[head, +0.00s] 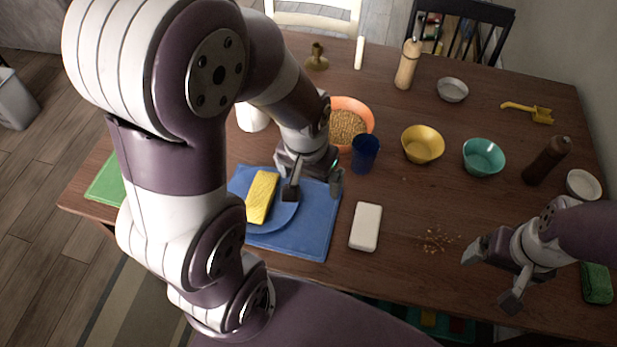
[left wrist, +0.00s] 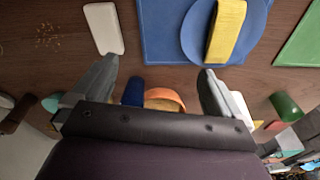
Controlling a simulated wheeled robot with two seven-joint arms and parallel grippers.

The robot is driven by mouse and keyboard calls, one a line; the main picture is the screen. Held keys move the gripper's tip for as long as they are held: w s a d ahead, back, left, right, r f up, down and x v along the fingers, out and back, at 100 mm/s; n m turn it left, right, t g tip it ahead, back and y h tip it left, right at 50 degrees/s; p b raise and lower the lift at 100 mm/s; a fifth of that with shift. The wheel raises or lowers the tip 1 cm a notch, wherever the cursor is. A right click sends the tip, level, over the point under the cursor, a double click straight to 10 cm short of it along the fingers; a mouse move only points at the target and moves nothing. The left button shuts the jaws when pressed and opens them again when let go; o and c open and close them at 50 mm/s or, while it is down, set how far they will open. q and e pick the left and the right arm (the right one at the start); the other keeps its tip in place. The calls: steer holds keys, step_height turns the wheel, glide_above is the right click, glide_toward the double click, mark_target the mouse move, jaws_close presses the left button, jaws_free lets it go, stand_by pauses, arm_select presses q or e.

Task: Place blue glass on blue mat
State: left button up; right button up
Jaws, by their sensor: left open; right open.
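The blue glass (head: 365,154) stands upright on the table, just right of the orange bowl and off the mat. The blue mat (head: 312,239) lies at the left front with a blue plate (head: 284,217) and a yellow cloth (head: 261,197) on it. My left gripper (head: 315,191) is open and empty over the mat's far right part, left of the glass. In the left wrist view the glass (left wrist: 132,93) shows between the open fingers (left wrist: 160,82), partly hidden by the gripper body. My right gripper (head: 487,275) is open and empty at the right front.
An orange bowl (head: 366,108) of grain stands behind the glass. A white block (head: 365,227) lies right of the mat, near crumbs (head: 437,240). Yellow (head: 423,145) and teal (head: 484,158) bowls stand right of the glass. The mat's front right strip is bare.

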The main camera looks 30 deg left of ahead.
arm_select(q)
steer(key=w+a+f+m+t+p, duration=0.25)
steer(key=w+a+f, duration=0.2)
steer(key=w, duration=0.35)
steer(key=m+t+h+p, duration=0.1)
steer(key=m+t+h, duration=0.3)
steer(key=t+h, duration=0.4)
glide_toward(374, 145)
steer(key=p+x, duration=0.1)
steer(key=x, duration=0.6)
steer(key=shift+r, duration=0.1)
steer(key=c, duration=1.3)
